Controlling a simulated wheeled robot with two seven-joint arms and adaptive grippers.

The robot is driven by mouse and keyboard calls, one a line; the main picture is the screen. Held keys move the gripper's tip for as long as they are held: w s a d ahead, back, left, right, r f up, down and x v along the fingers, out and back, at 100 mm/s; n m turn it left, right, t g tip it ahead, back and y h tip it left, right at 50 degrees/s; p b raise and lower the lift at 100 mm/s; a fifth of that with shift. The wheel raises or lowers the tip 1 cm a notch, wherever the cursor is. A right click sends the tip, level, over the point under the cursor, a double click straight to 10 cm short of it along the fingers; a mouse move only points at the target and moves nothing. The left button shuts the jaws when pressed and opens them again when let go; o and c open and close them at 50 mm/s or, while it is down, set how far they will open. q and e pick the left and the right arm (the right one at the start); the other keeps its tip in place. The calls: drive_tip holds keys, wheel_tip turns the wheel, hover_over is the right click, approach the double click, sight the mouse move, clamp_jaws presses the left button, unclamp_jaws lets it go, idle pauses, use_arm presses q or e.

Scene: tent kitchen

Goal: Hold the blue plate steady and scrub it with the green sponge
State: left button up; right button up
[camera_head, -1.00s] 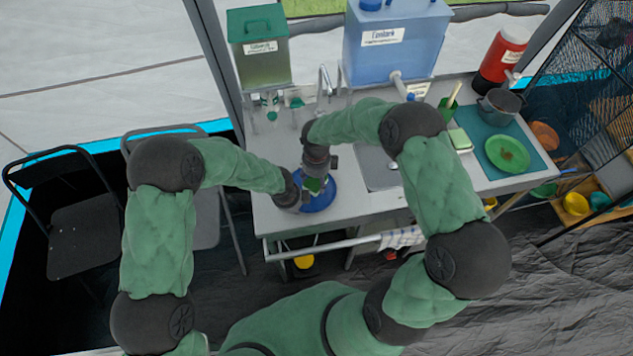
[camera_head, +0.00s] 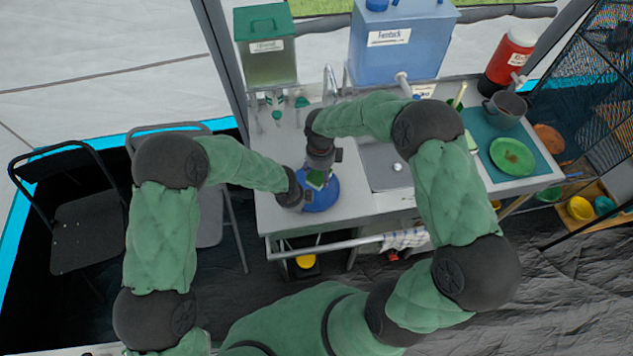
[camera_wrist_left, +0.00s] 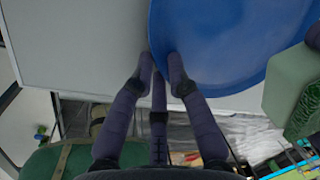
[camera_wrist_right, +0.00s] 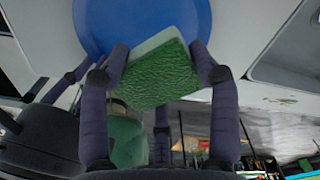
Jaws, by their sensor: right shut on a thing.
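The blue plate (camera_head: 325,198) lies on the counter's left part, partly hidden under my grippers. It also shows in the left wrist view (camera_wrist_left: 215,40) and the right wrist view (camera_wrist_right: 140,22). My right gripper (camera_head: 318,176) is shut on the green sponge (camera_wrist_right: 160,75), which has a pale upper layer and a rough dark green face. The sponge is over the plate; contact is hidden. My left gripper (camera_wrist_left: 160,62) is at the plate's rim, its fingertips close together on either side of the edge. Whether they clamp it is unclear.
A sink (camera_head: 385,165) is right of the plate. Further right, a green plate (camera_head: 512,157) rests on a teal mat (camera_head: 540,168) near a grey pot (camera_head: 504,108). A faucet (camera_head: 331,85) and water tanks stand behind. The counter's front edge is close.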

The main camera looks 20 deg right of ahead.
use_arm(q)
drive_tip(key=shift+o, duration=1.3)
drive_tip(key=shift+f, duration=0.15)
drive_tip(key=shift+r, duration=0.35)
drive_tip(key=w+v, duration=0.1)
drive_tip(key=v, duration=0.7)
drive_tip(key=shift+s+r, duration=0.3)
drive_tip(key=shift+s, duration=0.05)
drive_tip(key=shift+d, duration=0.15)
